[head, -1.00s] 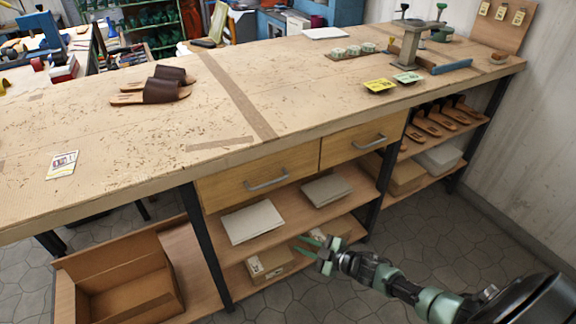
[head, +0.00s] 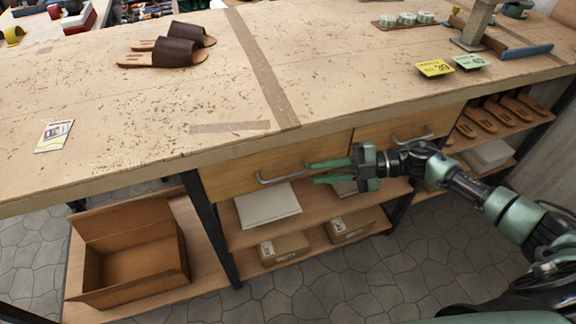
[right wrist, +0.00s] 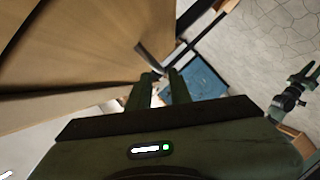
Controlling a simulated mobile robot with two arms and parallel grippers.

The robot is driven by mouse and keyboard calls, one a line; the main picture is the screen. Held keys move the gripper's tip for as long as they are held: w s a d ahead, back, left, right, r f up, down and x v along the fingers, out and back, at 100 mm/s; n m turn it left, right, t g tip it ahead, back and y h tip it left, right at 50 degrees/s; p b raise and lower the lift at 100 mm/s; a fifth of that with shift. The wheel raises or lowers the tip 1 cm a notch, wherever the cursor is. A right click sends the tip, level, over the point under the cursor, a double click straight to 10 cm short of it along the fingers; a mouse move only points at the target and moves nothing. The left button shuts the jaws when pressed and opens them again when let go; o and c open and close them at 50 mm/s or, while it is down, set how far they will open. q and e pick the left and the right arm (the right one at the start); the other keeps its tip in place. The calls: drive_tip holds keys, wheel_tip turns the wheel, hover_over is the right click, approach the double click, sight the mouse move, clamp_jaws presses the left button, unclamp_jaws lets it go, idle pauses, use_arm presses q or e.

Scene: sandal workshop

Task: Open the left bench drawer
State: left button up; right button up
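The left bench drawer (head: 232,180) is a wooden front under the bench top with a grey bar handle (head: 284,177); it looks flush and shut. My right gripper (head: 312,173) is open, its two green fingers pointing left at the handle's right end. In the head view I cannot tell whether the fingertips touch it. In the right wrist view the handle (right wrist: 152,60) lies just beyond and between the open fingers, with nothing held. My left gripper (right wrist: 304,80) appears small at the right of the wrist view, its prongs apart; it is outside the head view.
The right drawer (head: 375,137) is partly behind my right arm. Below are a shelf with a pale flat box (head: 268,204) and lower cartons (head: 283,247). An open cardboard box (head: 130,262) stands at left. Brown sandals (head: 165,50) lie on the bench top (head: 200,100).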

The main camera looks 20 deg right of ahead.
sight(297, 174)
drive_tip(key=shift+w+r+g, duration=0.15)
drive_tip(key=shift+w+g, duration=0.05)
drive_tip(key=shift+g, duration=0.1)
drive_tip(key=shift+w+a, duration=0.1)
drive_tip(key=shift+a, duration=0.25)
drive_tip(key=p+x, duration=0.1)
drive_tip(key=x, duration=0.6)
drive_tip(key=shift+d, duration=0.1)
clamp_jaws()
idle(0.8)
